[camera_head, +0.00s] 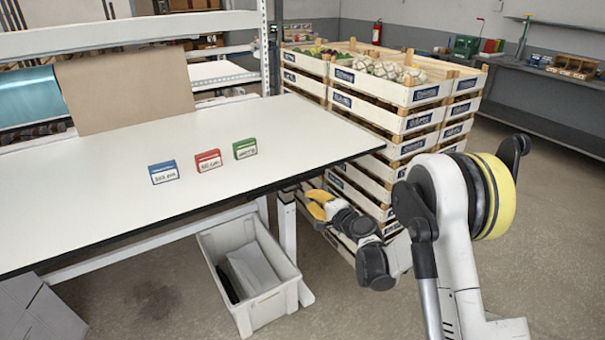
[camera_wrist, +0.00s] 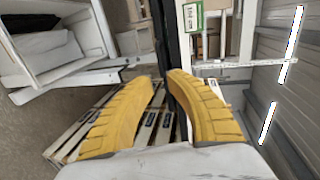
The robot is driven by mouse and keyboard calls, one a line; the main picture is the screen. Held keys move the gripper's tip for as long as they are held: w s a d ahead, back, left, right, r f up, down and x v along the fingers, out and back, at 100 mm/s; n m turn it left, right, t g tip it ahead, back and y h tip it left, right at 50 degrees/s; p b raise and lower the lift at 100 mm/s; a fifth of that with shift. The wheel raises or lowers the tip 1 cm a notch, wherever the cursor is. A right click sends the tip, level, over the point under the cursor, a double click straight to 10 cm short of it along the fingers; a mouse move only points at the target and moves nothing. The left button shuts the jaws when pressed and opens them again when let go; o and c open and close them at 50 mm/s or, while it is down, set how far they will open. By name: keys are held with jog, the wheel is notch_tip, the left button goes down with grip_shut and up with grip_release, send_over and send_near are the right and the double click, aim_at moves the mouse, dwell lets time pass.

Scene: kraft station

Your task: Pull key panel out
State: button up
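My gripper (camera_head: 318,204) has two yellow fingers and is beside the table's right end, near the stacked crates and below the tabletop level. In the wrist view my gripper (camera_wrist: 161,78) shows its fingertips apart with a narrow gap and nothing between them. I cannot make out a thing that is surely the key panel. Three small labelled cards stand on the white table: a blue card (camera_head: 164,172), a red card (camera_head: 208,160) and a green card (camera_head: 245,148). One green-edged card (camera_wrist: 193,17) shows upside down in the wrist view, apart from the fingers.
The white table (camera_head: 110,200) has a dark front edge. A grey bin (camera_head: 272,308) with contents stands on the floor below it. Wooden crates (camera_head: 400,122) with vegetables on top are stacked right behind my gripper. Floor at right is clear.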

aim_at(295, 189)
jog(key=b+x, duration=0.3)
jog(key=x, duration=0.8)
jog(key=shift+d, duration=0.1)
